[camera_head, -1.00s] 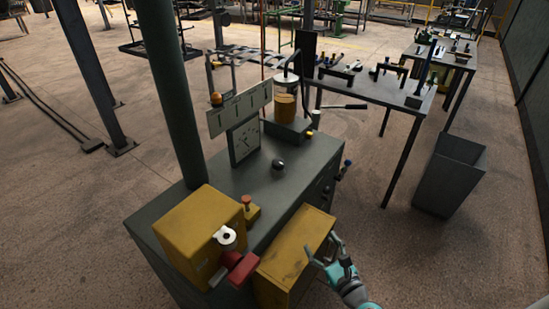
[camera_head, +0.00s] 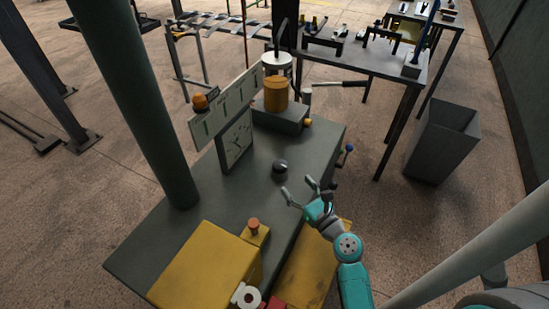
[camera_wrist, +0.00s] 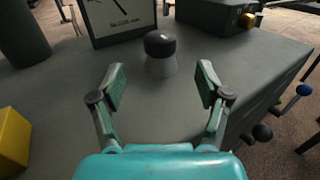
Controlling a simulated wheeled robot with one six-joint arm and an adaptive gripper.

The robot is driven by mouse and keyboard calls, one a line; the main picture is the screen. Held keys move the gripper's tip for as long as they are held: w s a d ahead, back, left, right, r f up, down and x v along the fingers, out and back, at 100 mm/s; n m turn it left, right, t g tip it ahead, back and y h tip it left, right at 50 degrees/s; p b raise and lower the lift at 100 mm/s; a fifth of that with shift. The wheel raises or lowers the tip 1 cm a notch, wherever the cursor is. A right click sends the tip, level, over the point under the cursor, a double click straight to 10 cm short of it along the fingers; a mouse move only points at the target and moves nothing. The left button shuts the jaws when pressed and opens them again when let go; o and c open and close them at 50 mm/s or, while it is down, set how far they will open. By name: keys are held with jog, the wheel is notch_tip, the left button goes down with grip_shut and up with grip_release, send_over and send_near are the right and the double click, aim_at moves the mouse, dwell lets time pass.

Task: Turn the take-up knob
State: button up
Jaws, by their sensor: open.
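A small black round knob (camera_head: 280,167) stands on the grey machine top (camera_head: 230,190), in front of the white dial. In the wrist view the black knob (camera_wrist: 160,44) sits on a grey cone-shaped base, ahead of my fingers and centred between them. My gripper (camera_head: 298,194) is open and empty, near the right edge of the machine top and to the right of the knob in the head view. The wrist view shows both green-padded fingers (camera_wrist: 161,86) spread wide, apart from the knob. I cannot tell for sure which control is the take-up knob.
The dial (camera_head: 235,140) stands behind the knob. A yellow cylinder (camera_head: 276,95) stands on a dark block at the back. A yellow box (camera_head: 205,268) sits at the front left. Levers with blue (camera_wrist: 303,90) and black balls stick out at the right side. A green post (camera_head: 140,100) rises at left.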

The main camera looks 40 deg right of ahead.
aim_at(284, 170)
jog(key=x, duration=1)
jog(key=shift+w, duration=0.15)
jog(key=c, duration=1.2)
